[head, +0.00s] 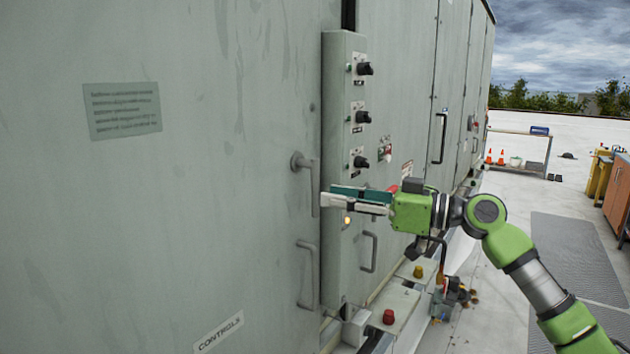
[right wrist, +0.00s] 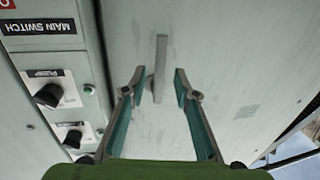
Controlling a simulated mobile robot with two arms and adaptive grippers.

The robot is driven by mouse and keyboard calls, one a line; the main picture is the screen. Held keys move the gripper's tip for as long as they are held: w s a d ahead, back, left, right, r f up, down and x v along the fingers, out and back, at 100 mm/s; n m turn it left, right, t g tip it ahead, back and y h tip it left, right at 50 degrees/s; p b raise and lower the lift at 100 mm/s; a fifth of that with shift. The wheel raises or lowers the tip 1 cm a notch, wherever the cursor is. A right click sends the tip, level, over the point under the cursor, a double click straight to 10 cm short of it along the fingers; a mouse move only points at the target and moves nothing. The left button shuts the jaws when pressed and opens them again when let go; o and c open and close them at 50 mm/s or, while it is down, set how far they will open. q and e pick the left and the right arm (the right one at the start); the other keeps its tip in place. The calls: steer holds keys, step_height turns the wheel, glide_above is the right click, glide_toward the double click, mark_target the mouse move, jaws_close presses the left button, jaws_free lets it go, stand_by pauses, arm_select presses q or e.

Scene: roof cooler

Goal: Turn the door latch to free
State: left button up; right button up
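The door latch (head: 303,162) is a grey lever on the large pale green door (head: 215,200), left of the switch column. Its bar hangs down, close to vertical. In the right wrist view the latch bar (right wrist: 160,60) shows upright between my two fingers, with a gap on each side. My right gripper (head: 328,197) comes in from the right, with its fingertips in front of the bar's lower part. In the right wrist view the right gripper (right wrist: 159,78) is open, its teal-padded fingers apart. I see no contact with the latch. My left gripper is not in view.
The switch column (head: 345,130) with black knobs (head: 364,69) stands close beside the latch; my gripper passes in front of it. A fixed pull handle (head: 306,275) is below the latch. A red button (head: 389,317) sits low down. Open roof lies to the right.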

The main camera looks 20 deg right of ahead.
mark_target(315, 194)
steer(key=p+x, duration=0.1)
steer(key=x, duration=0.3)
steer(key=shift+w+a+r+p, duration=0.1)
steer(key=shift+p, duration=0.25)
steer(key=shift+w+a, duration=0.35)
jaws_close()
